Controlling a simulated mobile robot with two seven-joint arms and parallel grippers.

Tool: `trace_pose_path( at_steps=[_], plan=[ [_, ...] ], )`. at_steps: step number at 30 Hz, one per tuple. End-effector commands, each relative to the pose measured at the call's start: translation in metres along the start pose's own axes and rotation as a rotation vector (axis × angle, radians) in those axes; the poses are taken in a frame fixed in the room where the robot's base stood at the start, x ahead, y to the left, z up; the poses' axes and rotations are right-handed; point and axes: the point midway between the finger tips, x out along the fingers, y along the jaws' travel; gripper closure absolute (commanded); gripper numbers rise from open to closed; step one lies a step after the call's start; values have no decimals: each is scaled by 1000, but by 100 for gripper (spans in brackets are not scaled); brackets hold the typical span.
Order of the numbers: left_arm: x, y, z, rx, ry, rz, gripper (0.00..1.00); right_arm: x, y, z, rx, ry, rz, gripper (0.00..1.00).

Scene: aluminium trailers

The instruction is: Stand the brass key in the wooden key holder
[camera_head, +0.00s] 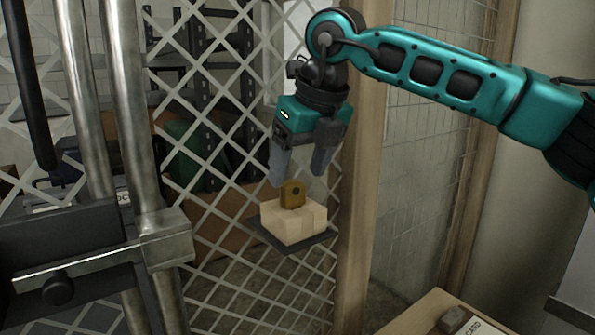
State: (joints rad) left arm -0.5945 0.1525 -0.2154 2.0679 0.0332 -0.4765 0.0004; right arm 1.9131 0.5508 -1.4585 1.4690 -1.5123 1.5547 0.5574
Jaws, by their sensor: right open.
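The brass key (293,195) stands upright in the top of the pale wooden key holder (290,226). Its bow with a small hole shows, and its lower part is hidden in the holder. My right gripper (299,172) is just above the holder with its fingers pointing down. It is open and empty, with the key's top a little below and between the fingertips. No gap can be judged exactly from this one view. My left gripper is not in view.
The holder sits on a small dark shelf plate (326,238) in front of a metal lattice (225,190). A wooden post (360,200) stands right of it. Metal poles and a clamp (166,240) are at left. A wooden tabletop (425,312) is at lower right.

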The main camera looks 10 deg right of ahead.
Motion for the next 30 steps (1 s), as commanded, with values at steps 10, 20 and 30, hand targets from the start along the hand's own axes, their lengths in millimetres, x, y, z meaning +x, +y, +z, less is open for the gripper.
trace_pose_path(
  at_steps=[10, 20, 30],
  plan=[
    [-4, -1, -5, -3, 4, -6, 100, -79, 0, 1, 1, -5, 1, 29],
    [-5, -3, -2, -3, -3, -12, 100, -111, 0, 0, 0, -2, 1, 29],
    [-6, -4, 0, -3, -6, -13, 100, -112, 0, 0, 0, -2, 1, 29]
  ],
)
